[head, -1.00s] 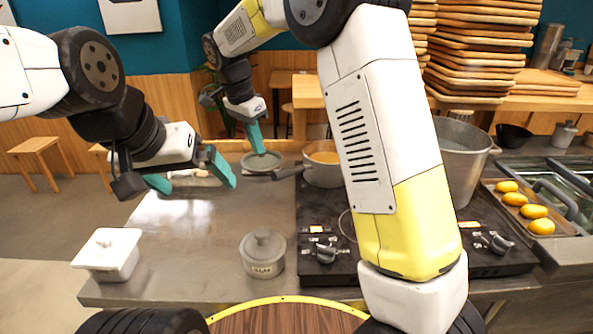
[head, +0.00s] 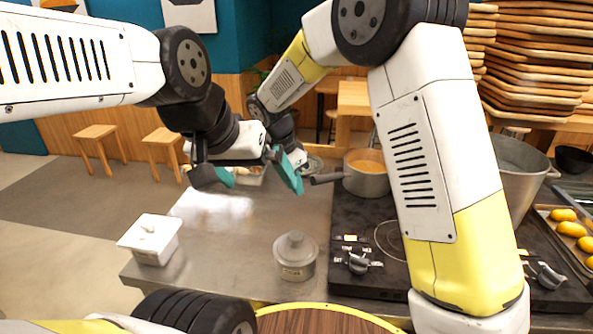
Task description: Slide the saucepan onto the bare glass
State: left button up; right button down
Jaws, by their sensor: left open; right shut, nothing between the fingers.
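The grey saucepan (head: 366,184), filled with an orange-brown food, stands at the back left of the black cooktop. Its dark handle (head: 326,179) points left over the counter. A bare patch of cooktop glass (head: 390,238) with a thin ring mark lies in front of the saucepan, partly hidden by my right arm. My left gripper (head: 257,176) is open above the counter, its right finger just left of the handle's end and apart from it in the picture. My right gripper (head: 296,150) is shut and empty behind it, its fingers mostly hidden by the left one.
A lidded grey pot (head: 295,258) stands at the counter's front, left of the cooktop knobs. A large metal pot (head: 520,175) stands on the right. The middle of the counter (head: 225,225) is clear.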

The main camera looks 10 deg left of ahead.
aim_at(313, 178)
jog(key=shift+w+d, duration=0.85)
jog(key=shift+w+d, duration=1.15)
jog(key=shift+d, duration=0.05)
